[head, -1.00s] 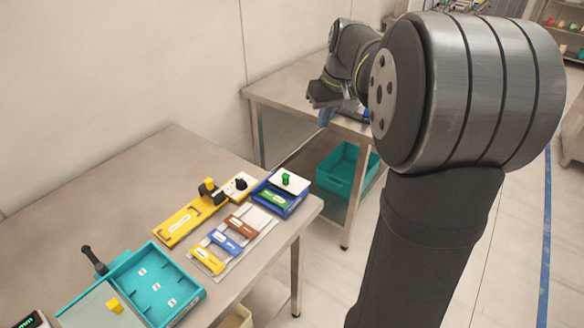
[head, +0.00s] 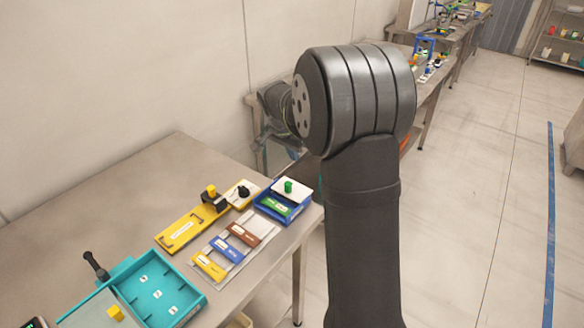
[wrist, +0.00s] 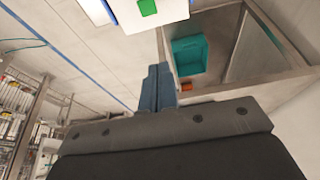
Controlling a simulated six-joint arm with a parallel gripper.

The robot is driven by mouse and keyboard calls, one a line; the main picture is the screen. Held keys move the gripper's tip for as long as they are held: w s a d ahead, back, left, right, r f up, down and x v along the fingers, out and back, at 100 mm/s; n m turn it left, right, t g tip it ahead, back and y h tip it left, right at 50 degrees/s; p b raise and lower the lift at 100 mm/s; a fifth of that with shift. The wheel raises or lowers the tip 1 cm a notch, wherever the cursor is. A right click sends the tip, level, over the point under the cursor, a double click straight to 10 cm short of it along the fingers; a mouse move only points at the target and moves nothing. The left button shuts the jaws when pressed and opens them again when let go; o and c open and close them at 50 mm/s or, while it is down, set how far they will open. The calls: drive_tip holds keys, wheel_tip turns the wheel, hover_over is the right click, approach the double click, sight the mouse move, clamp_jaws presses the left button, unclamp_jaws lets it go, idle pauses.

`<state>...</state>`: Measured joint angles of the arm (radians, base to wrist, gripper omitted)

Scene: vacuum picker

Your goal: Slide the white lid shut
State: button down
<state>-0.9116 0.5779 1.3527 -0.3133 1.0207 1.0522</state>
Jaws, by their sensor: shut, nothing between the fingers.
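The white lid (head: 294,183) with a green knob (head: 288,187) covers the back part of a blue box (head: 262,206) near the table's right corner. The front part of the box is uncovered and shows a green labelled piece (head: 275,206) inside. In the wrist view, the lid (wrist: 172,10) and its green knob (wrist: 148,7) are cut off by the top edge. My gripper (wrist: 158,72) is shut and empty, apart from the lid. In the head view, my arm hides most of the gripper.
A mat (head: 243,259) with yellow, blue and brown labelled pieces lies in front of the box. A yellow fixture (head: 182,231) stands to its left. A teal tray (head: 197,305) is at the lower left. A teal bin (wrist: 203,57) shows in the wrist view.

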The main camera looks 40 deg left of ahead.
sight(286, 190)
drive_tip(key=x, duration=0.8)
drive_tip(key=shift+w+f, duration=0.1)
drive_tip(key=shift+f, duration=0.15)
drive_tip(key=s, duration=0.2)
drive_tip(key=shift+s+f, duration=0.3)
drive_tip(key=shift+f, duration=0.05)
drive_tip(key=shift+s, duration=0.6)
drive_tip(key=s, duration=0.8)
drive_tip(key=shift+s+f, duration=0.1)
drive_tip(key=w, duration=0.2)
drive_tip(key=w+r, duration=0.1)
drive_tip(key=w, duration=0.1)
drive_tip(key=shift+w, duration=0.2)
drive_tip(key=v, duration=0.9)
